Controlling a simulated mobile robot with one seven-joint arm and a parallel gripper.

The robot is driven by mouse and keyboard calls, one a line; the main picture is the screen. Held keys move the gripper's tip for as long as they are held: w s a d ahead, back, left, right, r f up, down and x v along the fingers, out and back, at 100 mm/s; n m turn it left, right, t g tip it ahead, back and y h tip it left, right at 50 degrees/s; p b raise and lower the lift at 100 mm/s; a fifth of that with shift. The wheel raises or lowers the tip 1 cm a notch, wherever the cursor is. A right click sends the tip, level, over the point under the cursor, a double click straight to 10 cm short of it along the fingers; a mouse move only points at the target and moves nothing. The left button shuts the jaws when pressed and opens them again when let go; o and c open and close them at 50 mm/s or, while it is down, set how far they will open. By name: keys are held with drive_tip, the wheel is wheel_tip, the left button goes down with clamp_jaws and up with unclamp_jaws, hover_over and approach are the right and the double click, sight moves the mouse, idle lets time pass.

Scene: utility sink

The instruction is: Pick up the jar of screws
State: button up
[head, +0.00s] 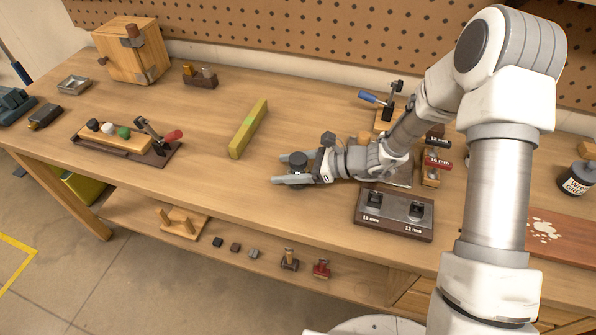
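A small jar with a dark round lid (298,159), which looks like the jar of screws, stands near the middle of the workbench. Its contents cannot be made out. My gripper (283,168) reaches in low from the right, close above the bench top. Its two fingers point left and lie apart on either side of the jar, whose lower part is mostly hidden by the near finger. I cannot tell whether the fingers touch the jar or leave a gap.
A yellow-green bar (249,128) lies left of the gripper. A dark tray with labelled sockets (395,213) sits near the front edge. A clamp with a blue handle (385,105) stands behind my arm. A board with knobs (125,138) is at left. Bench between is clear.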

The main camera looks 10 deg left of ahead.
drive_tip(key=c, duration=0.7)
clamp_jaws()
drive_tip(key=shift+r, duration=0.15)
